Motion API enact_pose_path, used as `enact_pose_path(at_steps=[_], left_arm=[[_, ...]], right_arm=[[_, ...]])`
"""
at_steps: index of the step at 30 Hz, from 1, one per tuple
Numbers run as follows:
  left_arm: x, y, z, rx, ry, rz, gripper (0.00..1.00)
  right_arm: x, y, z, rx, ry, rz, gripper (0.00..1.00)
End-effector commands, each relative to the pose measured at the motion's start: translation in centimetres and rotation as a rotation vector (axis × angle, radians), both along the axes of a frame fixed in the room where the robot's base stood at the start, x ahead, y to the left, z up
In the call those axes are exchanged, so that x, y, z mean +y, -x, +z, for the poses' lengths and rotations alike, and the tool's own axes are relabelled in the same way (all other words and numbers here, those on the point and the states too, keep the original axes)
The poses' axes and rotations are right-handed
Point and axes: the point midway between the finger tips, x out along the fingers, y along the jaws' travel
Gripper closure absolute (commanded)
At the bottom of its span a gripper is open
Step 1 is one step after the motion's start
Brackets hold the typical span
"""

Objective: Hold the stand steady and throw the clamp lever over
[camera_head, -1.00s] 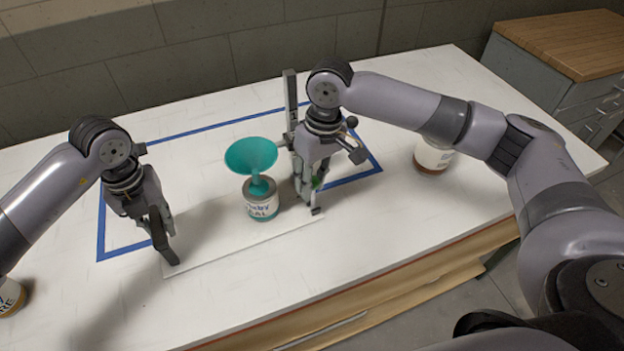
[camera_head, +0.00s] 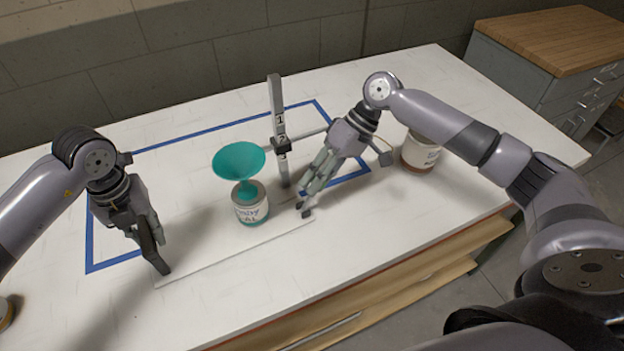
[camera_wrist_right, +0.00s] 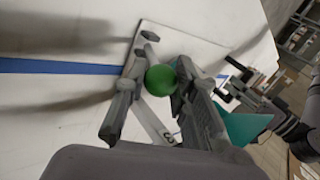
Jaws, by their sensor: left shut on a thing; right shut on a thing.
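The stand has a flat white base plate (camera_head: 215,248) and an upright grey post (camera_head: 277,100) with dark numbers. A dark clamp (camera_head: 282,146) sits on the post, with a thin rod reaching right behind my right gripper. My left gripper (camera_head: 160,264) is shut on the front left end of the base plate. My right gripper (camera_head: 305,203) is right of the post, tilted, its fingers pointing down and left. In the right wrist view the green ball knob (camera_wrist_right: 160,79) of the lever lies between its fingers. In the head view the knob is hidden.
A teal funnel (camera_head: 240,162) stands in a labelled can (camera_head: 252,208) on the plate, between my grippers. Another can (camera_head: 419,152) stands behind my right arm. Blue tape (camera_head: 215,129) outlines an area on the white table. The front right of the table is clear.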

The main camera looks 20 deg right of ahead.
Motion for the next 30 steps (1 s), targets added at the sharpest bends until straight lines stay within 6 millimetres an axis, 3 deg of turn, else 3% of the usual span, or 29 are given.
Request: enact_pose_path(at_steps=[7,22,23,30], left_arm=[[0.25,-0.01,-0.03,0.001,-0.006,0.001,1.00],[0.34,-0.05,-0.02,0.000,-0.008,0.002,1.00],[0.35,-0.05,-0.02,0.000,-0.008,0.002,1.00],[0.29,-0.06,-0.01,0.000,-0.007,0.003,1.00]], right_arm=[[-1.03,-0.03,-0.69,0.008,-0.075,-0.008,1.00],[-1.28,-0.07,-0.80,0.005,-0.091,-0.007,1.00],[-1.28,-0.06,-0.80,0.005,-0.091,-0.007,0.74],[-1.12,-0.05,-0.69,0.005,-0.095,-0.005,0.58]])
